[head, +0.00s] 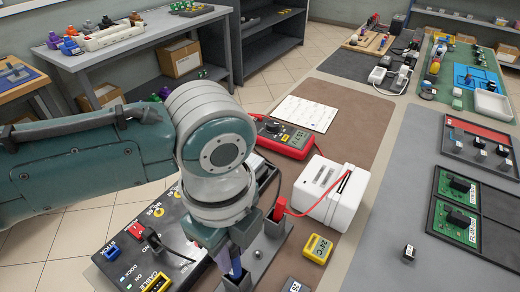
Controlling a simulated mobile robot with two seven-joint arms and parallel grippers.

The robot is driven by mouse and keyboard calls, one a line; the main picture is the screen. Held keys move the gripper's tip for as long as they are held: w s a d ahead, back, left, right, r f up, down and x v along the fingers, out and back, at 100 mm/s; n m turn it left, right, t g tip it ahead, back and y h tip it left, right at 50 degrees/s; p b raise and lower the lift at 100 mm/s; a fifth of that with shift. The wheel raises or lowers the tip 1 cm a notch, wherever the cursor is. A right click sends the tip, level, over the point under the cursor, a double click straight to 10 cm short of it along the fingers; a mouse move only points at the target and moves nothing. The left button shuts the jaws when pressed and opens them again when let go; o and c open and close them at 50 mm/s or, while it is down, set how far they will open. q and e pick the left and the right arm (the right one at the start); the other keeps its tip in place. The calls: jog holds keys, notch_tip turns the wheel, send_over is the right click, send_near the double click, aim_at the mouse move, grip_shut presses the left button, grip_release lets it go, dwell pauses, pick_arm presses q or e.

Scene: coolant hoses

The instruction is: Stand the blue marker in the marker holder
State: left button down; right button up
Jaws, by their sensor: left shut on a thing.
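My left gripper (236,262) is at the bottom centre of the head view, pointing down. It is shut on the blue marker (236,267), of which only a short blue length shows between the fingers. A dark grey holder (262,250) stands just right of the gripper, partly hidden by my wrist. I cannot tell whether the blue marker touches the holder. My right gripper is not in view.
A black panel (130,240) with coloured connectors lies left of the gripper.

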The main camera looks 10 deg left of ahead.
pick_arm(q)
jog(key=shift+f, duration=0.2)
jog(key=shift+f+b, duration=0.85)
jog(key=shift+c, duration=1.6)
grip_release()
jog(key=shift+r, duration=0.15)
notch_tip(320, 180, up, 8)
jog(key=p, duration=0.8)
jog(key=shift+p, duration=0.35)
